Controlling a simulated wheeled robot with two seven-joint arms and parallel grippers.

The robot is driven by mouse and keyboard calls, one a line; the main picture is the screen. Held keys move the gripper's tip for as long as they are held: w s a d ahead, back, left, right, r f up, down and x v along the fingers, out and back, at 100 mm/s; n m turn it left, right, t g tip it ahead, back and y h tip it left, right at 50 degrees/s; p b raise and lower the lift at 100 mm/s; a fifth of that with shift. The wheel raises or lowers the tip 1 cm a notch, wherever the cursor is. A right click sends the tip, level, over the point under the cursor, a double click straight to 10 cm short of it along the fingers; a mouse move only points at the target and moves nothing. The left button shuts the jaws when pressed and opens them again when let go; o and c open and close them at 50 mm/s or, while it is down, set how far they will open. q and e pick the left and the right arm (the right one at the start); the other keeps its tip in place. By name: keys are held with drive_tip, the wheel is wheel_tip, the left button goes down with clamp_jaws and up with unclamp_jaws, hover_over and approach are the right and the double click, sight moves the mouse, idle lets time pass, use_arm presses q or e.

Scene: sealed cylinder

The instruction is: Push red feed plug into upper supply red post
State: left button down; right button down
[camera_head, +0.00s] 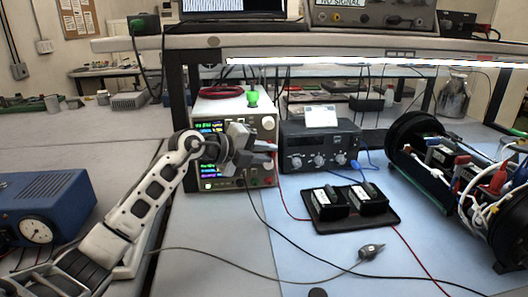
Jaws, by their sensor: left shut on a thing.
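The upper supply (237,106), a bench power supply with lit coloured displays, stands at the back edge of the blue mat. My left gripper (270,153) is at the right side of its front panel, shut on the red feed plug, which is mostly hidden by the fingers. A thin red lead (285,203) runs down from the gripper onto the mat. The red post is hidden behind the gripper, so I cannot tell whether the plug touches it. My right gripper is not in view.
A dark grey instrument (318,147) with knobs stands just right of the supply. Two black modules lie on a black pad (352,221). An open black cylinder (424,128) with wiring is at right. A blue box (45,205) is at left. A black lead crosses the front.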

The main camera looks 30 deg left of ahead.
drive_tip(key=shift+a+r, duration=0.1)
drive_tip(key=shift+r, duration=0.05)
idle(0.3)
use_arm(q)
drive_tip(key=shift+w+a, duration=0.35)
drive_tip(key=shift+w, duration=0.1)
drive_tip(key=c, duration=1.2)
unclamp_jaws()
drive_tip(key=b+v, duration=0.3)
drive_tip(key=v, duration=1.3)
drive_tip(key=shift+b, duration=0.35)
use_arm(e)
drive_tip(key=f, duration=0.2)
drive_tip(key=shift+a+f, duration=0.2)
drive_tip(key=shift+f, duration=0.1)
use_arm(q)
drive_tip(key=shift+w, duration=0.1)
